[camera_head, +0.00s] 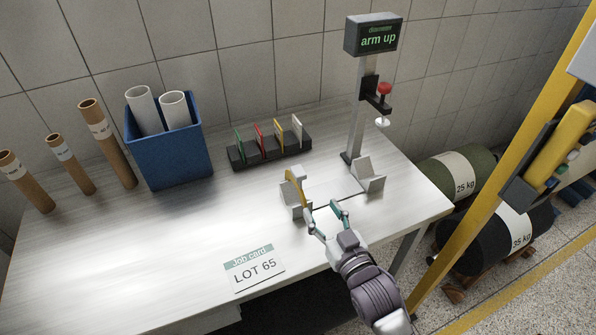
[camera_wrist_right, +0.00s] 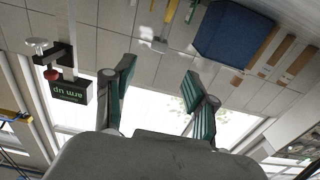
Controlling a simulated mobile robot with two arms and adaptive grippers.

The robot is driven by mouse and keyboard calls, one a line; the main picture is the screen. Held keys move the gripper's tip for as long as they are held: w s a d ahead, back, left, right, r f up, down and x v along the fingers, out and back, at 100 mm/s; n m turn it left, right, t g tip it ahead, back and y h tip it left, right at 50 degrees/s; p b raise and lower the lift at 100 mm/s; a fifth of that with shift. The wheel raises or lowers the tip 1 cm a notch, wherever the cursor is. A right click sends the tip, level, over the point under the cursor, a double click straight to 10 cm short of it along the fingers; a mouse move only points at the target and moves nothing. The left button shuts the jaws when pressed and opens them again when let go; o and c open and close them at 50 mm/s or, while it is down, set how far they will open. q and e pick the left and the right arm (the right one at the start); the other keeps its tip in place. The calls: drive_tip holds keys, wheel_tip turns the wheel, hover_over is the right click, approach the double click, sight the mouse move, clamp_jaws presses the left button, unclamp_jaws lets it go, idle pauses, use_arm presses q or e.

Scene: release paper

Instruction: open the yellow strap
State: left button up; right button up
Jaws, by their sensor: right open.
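The yellow strap (camera_head: 291,189) is a thin curved band at the left grey cradle (camera_head: 290,210), near the front of the table. It rises in an arc to a pale tab (camera_head: 298,172) at its top. Whether its end is fastened cannot be told. My right gripper (camera_head: 322,214) is open and empty, just in front and to the right of this cradle, apart from the strap. Its two green-padded fingers spread wide in the right wrist view (camera_wrist_right: 160,92), with nothing between them. My left gripper is not in view.
A right cradle (camera_head: 369,181) stands by the dispenser post (camera_head: 357,125), whose screen (camera_head: 371,36) reads "arm up". A card rack (camera_head: 270,149), a blue bin (camera_head: 168,155) of rolls and a job card (camera_head: 254,268) are on the table (camera_head: 130,235). The left front is clear.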

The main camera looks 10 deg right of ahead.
sight(302, 178)
drive_tip(key=x, duration=0.3)
drive_tip(key=p+x, duration=0.1)
drive_tip(key=x, duration=0.1)
drive_tip(key=shift+w+r, duration=0.25)
drive_tip(key=shift+w, duration=0.1)
drive_tip(key=p+x, duration=0.1)
drive_tip(key=x, duration=0.6)
drive_tip(key=shift+w+a+f, duration=0.1)
drive_tip(key=shift+w+f, duration=0.05)
drive_tip(key=shift+f, duration=0.05)
drive_tip(key=shift+w+a+f, duration=0.1)
drive_tip(key=shift+w+a, duration=0.05)
drive_tip(key=shift+w, duration=0.3)
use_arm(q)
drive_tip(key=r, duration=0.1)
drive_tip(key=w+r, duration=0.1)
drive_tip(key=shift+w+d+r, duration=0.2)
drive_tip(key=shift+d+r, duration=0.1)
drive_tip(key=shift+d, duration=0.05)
use_arm(e)
clamp_jaws()
